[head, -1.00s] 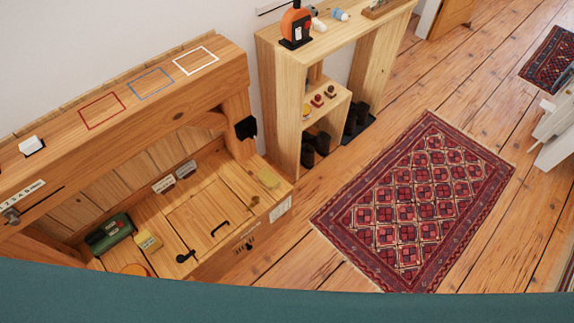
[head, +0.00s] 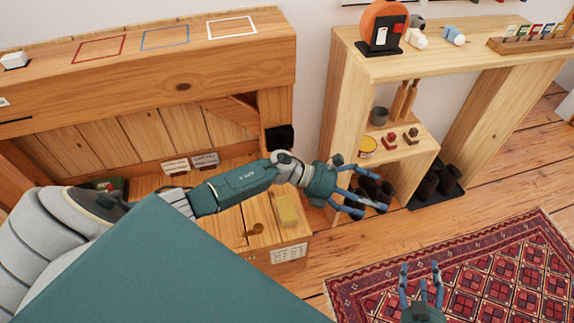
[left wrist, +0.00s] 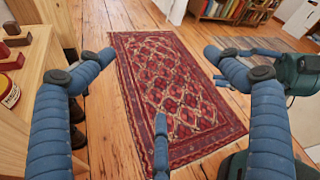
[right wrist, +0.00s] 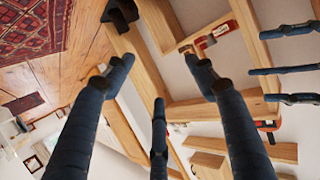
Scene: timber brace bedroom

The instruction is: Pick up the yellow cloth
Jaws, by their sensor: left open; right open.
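A pale yellow folded piece (head: 287,210), likely the yellow cloth, lies flat at the right end of the wooden bench seat, beside a dark latch. My left gripper (head: 366,192) is open and empty, reaching past the cloth to its right, in front of the shelf unit. My right gripper (head: 424,287) is open and empty over the rug, low in the head view. Neither gripper touches the cloth. Neither wrist view shows the cloth; the left wrist view has open fingers (left wrist: 160,75) above the rug. My left arm hides part of the bench seat.
A light wood shelf unit (head: 345,110) stands right of the bench, close to my left gripper, with a yellow tin (head: 368,146) and dark boots inside. A patterned red rug (head: 490,265) covers the open floor. Two small labels (head: 204,160) stand at the seat's back.

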